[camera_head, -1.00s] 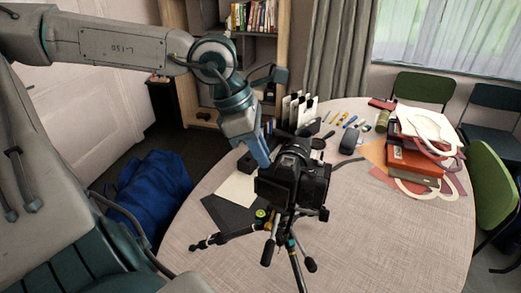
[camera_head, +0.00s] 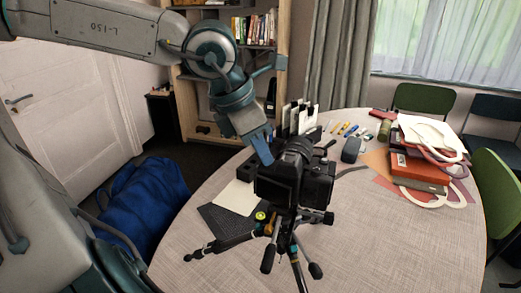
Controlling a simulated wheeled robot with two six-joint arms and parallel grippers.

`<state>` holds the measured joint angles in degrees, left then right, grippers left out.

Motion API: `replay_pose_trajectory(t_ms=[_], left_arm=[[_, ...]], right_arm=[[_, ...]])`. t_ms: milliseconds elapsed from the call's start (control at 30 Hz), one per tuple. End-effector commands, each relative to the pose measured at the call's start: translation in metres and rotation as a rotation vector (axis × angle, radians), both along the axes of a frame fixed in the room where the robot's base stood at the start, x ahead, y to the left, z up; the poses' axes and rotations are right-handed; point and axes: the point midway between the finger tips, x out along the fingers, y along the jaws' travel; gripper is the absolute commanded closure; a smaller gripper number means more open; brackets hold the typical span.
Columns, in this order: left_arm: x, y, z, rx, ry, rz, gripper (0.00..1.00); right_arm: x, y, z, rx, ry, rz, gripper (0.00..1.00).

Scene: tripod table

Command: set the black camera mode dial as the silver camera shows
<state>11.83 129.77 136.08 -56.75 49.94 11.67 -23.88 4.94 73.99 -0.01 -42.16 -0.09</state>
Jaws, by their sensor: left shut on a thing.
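The black camera (camera_head: 294,180) stands on a small tripod (camera_head: 275,235) on the table. Its mode dial is too small and too covered to make out. My left gripper (camera_head: 265,155) comes down from the upper left onto the top left of the black camera. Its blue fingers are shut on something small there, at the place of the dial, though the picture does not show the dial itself. I cannot pick out a silver camera. My right gripper is not in view.
The round table (camera_head: 400,245) is bare at the front right. Red and orange folders (camera_head: 415,170) lie at the right. A dark mouse-like object (camera_head: 351,150), pens and a file holder (camera_head: 302,117) are behind the camera. A blue bag (camera_head: 145,205) is on the floor.

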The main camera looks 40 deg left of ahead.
Motion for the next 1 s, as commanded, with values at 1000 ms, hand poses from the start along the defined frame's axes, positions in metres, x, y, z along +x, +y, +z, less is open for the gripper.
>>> replay_pose_trajectory(t_ms=[1000], left_arm=[[-0.0005,-0.0008,-0.0005,-0.002,0.001,-0.003,0.61]], right_arm=[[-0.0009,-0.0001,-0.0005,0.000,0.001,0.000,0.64]])
